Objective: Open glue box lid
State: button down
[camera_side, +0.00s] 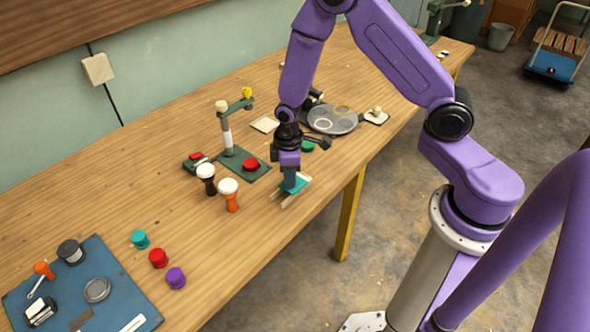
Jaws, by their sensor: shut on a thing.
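My gripper (290,183) points down near the front edge of the wooden bench. It is shut on a small teal piece (299,184), which looks like the glue box lid. Pale wooden pieces (289,204) show just under and beside it, probably part of the box. My fingers cover much of it, so I cannot tell whether the lid is raised.
Two goblet drums (230,196) (206,178) stand left of my gripper. Behind them is a green press stand (227,138) with a red piece on its base. A grey round plate (332,120) lies behind. Coloured caps (158,258) and a blue mat (112,279) are at lower left.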

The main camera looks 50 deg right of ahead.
jog(key=a, duration=0.3)
jog(key=shift+a, duration=0.3)
jog(key=c, duration=1)
grip_release()
jog(key=shift+o, duration=0.2)
jog(key=shift+r, duration=0.1)
notch_tip(320, 180, up, 17)
jog(key=shift+r, duration=0.15)
jog(key=shift+s, duration=0.15)
